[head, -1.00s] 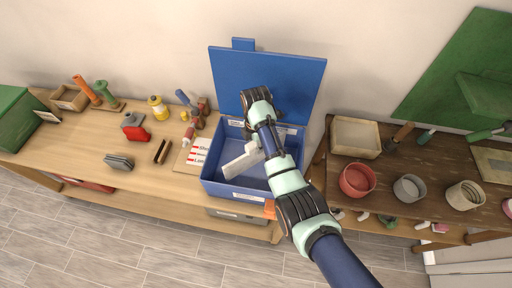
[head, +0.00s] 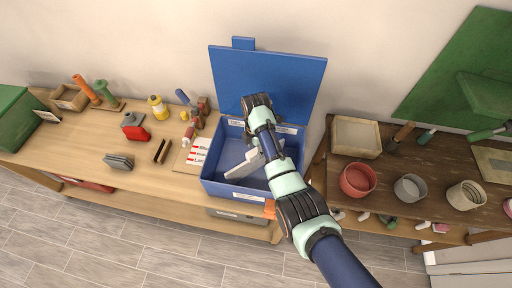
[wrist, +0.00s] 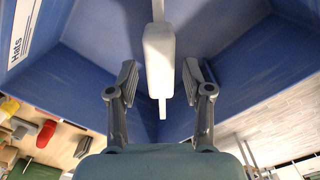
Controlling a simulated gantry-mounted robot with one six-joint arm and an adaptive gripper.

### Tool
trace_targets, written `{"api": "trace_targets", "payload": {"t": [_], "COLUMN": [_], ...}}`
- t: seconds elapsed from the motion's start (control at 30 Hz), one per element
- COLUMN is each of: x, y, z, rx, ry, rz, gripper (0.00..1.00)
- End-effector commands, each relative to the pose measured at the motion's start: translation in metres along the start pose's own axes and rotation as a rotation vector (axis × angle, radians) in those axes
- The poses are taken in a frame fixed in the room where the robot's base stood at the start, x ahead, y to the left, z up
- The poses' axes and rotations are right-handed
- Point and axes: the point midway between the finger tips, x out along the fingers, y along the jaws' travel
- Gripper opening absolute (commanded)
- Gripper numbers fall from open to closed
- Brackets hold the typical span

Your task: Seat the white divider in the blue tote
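The blue tote (head: 222,188) stands on the wooden bench with its blue lid (head: 230,80) open against the wall. The white divider (head: 240,166) is inside the tote, running diagonally in the head view. In the wrist view, the two fingers of my gripper (wrist: 158,72) are spread apart. The divider's thick white top part (wrist: 159,50) lies between them, with a gap on each side. I cannot tell whether its lower edge sits in a slot.
A labelled card (head: 193,155) lies left of the tote, with a red-handled tool and bottles nearby. Right of the tote, a darker bench carries a cream tray (head: 355,137) and several round pots, including a red one (head: 357,180). The tote wall bears a "Hats" label (wrist: 20,30).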

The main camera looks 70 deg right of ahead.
Motion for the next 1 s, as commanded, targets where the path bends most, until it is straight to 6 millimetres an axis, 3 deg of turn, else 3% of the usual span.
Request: {"api": "trace_targets", "payload": {"t": [0.37, 0.47, 0.8, 1.0], "x": [-0.009, -0.025, -0.121, -0.134], "y": [0.001, 0.001, 0.0, 0.0], "z": [0.0, 0.0, 0.0, 0.0], "rx": [0.0, 0.0, 0.0, 0.0], "ry": [-0.001, -0.001, 0.0, 0.0], "rz": [0.002, 0.005, 0.0, -0.001], "gripper": [0.56, 0.56, 0.56, 0.56]}}
